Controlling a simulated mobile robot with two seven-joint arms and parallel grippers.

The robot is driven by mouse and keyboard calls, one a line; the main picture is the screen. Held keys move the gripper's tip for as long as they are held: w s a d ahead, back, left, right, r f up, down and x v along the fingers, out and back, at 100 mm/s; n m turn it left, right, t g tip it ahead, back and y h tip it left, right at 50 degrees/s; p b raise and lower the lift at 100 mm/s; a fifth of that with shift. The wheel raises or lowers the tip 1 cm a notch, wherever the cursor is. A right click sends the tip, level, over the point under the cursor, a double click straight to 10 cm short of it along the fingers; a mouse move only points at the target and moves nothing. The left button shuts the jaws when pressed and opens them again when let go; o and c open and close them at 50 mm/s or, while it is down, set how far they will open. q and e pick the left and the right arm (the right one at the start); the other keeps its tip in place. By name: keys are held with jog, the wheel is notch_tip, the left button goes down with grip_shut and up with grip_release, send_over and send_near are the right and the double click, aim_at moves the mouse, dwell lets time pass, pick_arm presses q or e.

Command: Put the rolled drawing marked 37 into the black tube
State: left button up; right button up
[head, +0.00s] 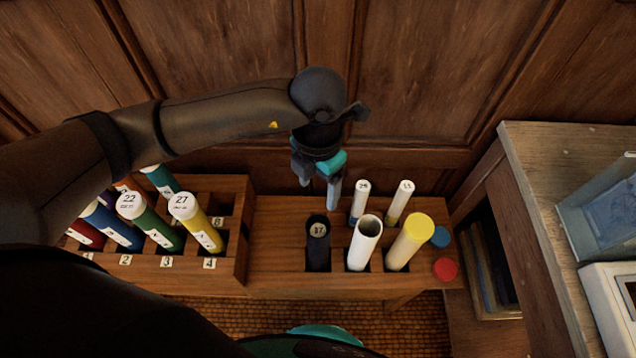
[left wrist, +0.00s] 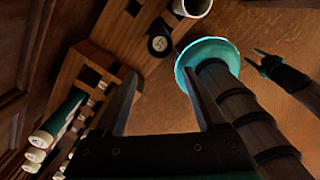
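The black tube (head: 318,258) stands upright in the front left hole of the right-hand wooden rack. The rolled drawing marked 37 (head: 318,230) is inside it, its round pale end showing within the dark mouth. The black tube also shows in the left wrist view (left wrist: 158,30), with the pale roll end (left wrist: 160,43) in it. My left gripper (head: 333,200) is above and just behind the black tube, apart from it. Its fingers (left wrist: 165,95) are spread with nothing between them. My right gripper (left wrist: 252,56) shows small in the left wrist view, its two fingertips apart and empty.
Beside the black tube stand an open white tube (head: 364,243) and a yellow-capped tube (head: 409,243). Two thin rolls (head: 359,202) (head: 400,202) stand behind. Blue (head: 440,237) and red (head: 445,269) caps lie at right. A numbered rack (head: 225,273) of several rolls is left; a wooden cabinet (head: 545,190) is right.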

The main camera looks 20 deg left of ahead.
pick_arm(q)
jog(key=shift+o, duration=0.2)
jog(key=shift+r, duration=0.1)
notch_tip(320, 180, up, 15)
jog(key=p, duration=0.2)
dwell(1.0)
